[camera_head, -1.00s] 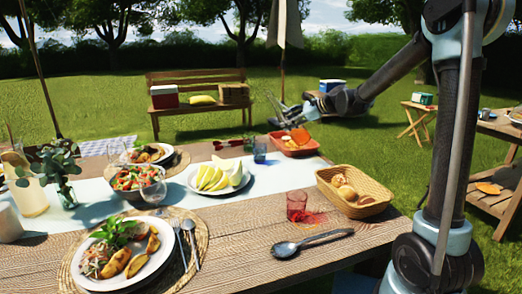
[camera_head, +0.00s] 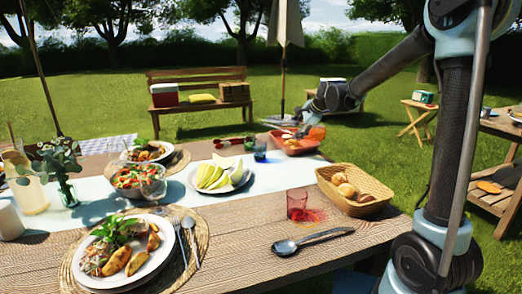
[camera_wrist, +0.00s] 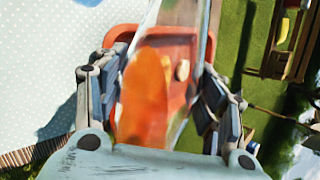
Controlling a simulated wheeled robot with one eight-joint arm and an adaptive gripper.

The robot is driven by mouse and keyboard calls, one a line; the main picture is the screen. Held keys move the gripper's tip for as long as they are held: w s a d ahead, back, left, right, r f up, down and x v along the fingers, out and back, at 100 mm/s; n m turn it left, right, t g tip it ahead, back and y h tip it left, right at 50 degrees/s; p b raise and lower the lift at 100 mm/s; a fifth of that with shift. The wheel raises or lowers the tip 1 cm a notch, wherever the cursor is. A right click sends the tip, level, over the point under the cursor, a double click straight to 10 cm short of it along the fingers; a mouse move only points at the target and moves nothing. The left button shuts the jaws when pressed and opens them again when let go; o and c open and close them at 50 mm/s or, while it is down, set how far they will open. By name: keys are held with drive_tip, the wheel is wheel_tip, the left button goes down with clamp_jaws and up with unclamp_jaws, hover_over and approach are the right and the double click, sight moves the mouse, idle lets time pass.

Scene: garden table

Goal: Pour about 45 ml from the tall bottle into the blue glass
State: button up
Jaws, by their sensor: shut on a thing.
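My gripper (camera_head: 304,128) is shut on the tall bottle, a clear vessel with orange liquid (camera_head: 317,132), over the far right end of the table. In the wrist view the bottle (camera_wrist: 146,95) lies between the fingers, its clear part running to the top edge. The bottle appears tilted; its mouth is not clear. The small blue glass (camera_head: 260,151) stands on the table, left of my gripper and apart from it.
A red tray (camera_head: 283,146) lies just under my gripper. A plate of melon slices (camera_head: 240,181) is left of the blue glass. A bread basket (camera_head: 373,208) and a red glass (camera_head: 297,204) stand nearer. The wooden table front is mostly bare near a spoon (camera_head: 300,243).

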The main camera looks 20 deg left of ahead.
drive_tip(key=shift+s+a+f+n+t+h, duration=0.2)
drive_tip(key=shift+f+n+t+h, duration=0.1)
drive_tip(key=shift+t+h, duration=0.1)
drive_tip(key=shift+r, duration=0.15)
drive_tip(key=shift+r+n+t+h+p, duration=0.3)
drive_tip(key=shift+r+t+h+p, duration=0.1)
drive_tip(key=shift+h+p, duration=0.2)
drive_tip(key=shift+r+t+h+p, duration=0.3)
drive_tip(key=shift+r+h+p, duration=0.1)
drive_tip(key=shift+r+p, duration=0.4)
idle(1.4)
